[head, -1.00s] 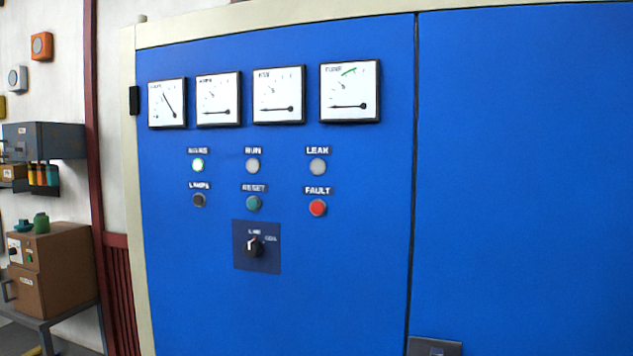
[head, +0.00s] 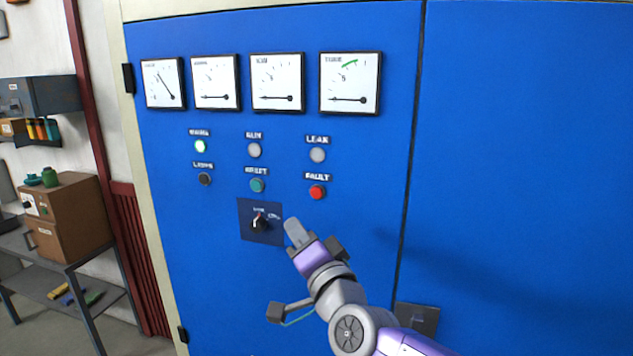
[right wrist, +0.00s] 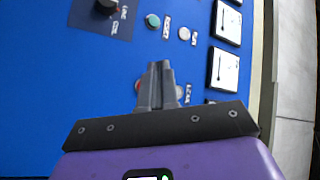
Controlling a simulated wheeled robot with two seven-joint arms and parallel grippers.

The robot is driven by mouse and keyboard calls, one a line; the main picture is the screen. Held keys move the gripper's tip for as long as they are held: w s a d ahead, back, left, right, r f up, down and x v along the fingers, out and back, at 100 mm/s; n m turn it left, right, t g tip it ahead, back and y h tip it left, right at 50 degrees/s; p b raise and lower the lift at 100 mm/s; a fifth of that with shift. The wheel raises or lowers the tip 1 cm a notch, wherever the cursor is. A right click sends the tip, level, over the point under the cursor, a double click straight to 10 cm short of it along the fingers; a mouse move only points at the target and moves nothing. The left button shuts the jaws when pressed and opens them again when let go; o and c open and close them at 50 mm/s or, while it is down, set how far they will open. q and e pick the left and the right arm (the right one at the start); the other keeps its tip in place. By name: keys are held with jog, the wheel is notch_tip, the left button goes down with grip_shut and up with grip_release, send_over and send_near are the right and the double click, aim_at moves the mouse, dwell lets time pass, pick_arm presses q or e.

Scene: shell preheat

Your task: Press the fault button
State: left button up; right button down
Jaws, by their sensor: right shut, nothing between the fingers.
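The red fault button (head: 317,192) sits on the blue panel under its FAULT label, below the pale LEAK lamp (head: 317,155). My right gripper (head: 292,226) is shut and empty, its fingertips in front of the panel, below and left of the fault button in the head view. In the right wrist view the shut fingers (right wrist: 158,68) point toward the panel. A sliver of the red button (right wrist: 138,86) shows just left of them, the rest hidden by the fingers. I cannot tell the gap between the fingertips and the panel. My left gripper is out of view.
The green reset button (head: 257,185) and black lamps button (head: 204,179) sit left of the fault button. A rotary switch (head: 260,223) is below, close to my right fingertips. Several gauges (head: 277,82) line the top. A workbench (head: 60,262) stands at the far left.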

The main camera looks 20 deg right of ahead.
aim_at(317, 192)
jog(key=shift+s+r, duration=0.3)
jog(key=shift+r, duration=0.55)
jog(key=shift+d, duration=0.1)
jog(key=w+d+b, duration=0.1)
jog(key=w+b, duration=0.1)
jog(key=w+d+b, duration=0.1)
jog(key=w+d, duration=0.1)
jog(key=w, duration=0.1)
jog(key=w+d+b, duration=0.2)
jog(key=shift+w+b, duration=0.2)
jog(key=shift+b, duration=0.15)
jog(key=shift+f, duration=0.1)
dwell(1.4)
